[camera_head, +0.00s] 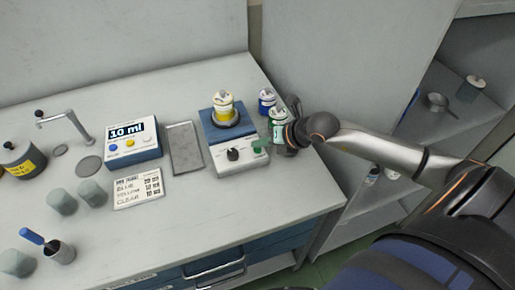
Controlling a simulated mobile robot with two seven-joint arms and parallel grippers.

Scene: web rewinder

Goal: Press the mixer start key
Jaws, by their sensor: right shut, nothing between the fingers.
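The mixer (240,165) is a white and blue unit at the middle right of the bench. A jar with yellow contents and a white lid (223,103) stands on its dark round plate. Its front panel carries a dark knob (232,154) and, to the right, a green key (257,149). My right gripper (276,144) comes in from the right, shut and empty, just right of the green key. I cannot tell whether its tips touch the mixer. My left gripper is not in view.
A green-labelled jar (278,118) stands right beside my right gripper, with a blue-labelled jar (266,100) behind it. Left of the mixer are a grey tray (185,148), a "10 ml" dispenser (133,140) and a printed card (138,188). The front right bench top is clear.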

